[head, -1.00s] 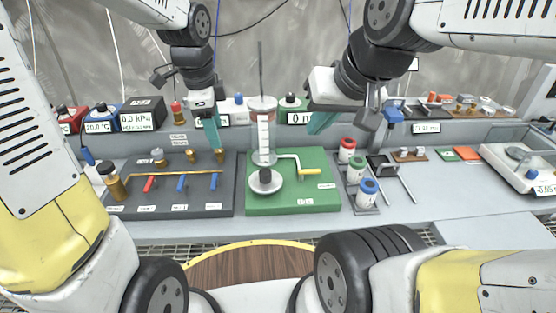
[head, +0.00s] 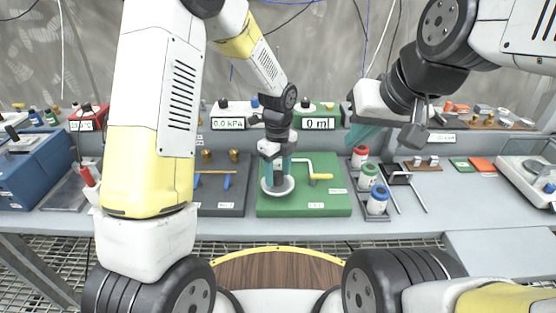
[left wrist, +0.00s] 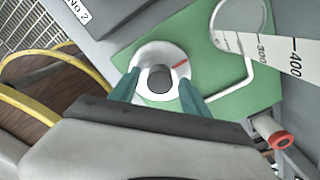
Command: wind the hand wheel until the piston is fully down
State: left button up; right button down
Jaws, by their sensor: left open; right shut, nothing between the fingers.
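The hand wheel, a pale disc with a dark knob, (head: 278,190) lies on the green base plate (head: 335,203); in the left wrist view its rim (left wrist: 147,55) carries a red mark. My left gripper (head: 278,179) is open and points down over the wheel. Its teal fingers (left wrist: 159,77) stand on either side of the knob (left wrist: 160,80), with gaps visible. In the head view my left arm hides the piston's cylinder; the left wrist view shows its scale (left wrist: 277,50), but the piston's height cannot be told. My right gripper (head: 361,137) is shut and empty, above the bench to the right.
Bottles with red, green and blue caps (head: 369,172) stand in a rack to the right. A dark valve panel (head: 222,205) is to the left. A display (head: 318,123) reads 0 ml.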

pick_arm(q)
jog(key=shift+f, duration=0.3)
grip_shut()
